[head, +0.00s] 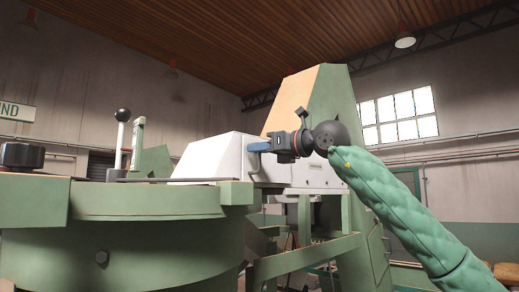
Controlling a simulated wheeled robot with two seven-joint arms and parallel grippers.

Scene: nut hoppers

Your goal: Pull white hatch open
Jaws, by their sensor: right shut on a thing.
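The white hatch (221,156) is a pale, slope-sided box shape in the middle of the head view, behind the green machine rim. My right gripper (258,147) reaches in from the right, its blue fingers at the upper right part of the white hatch. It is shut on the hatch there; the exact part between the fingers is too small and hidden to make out. I cannot tell how far open the hatch stands. My left gripper is not in view.
A large round green machine body (120,245) fills the lower left. A tall green and orange housing (333,95) rises behind my right gripper.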

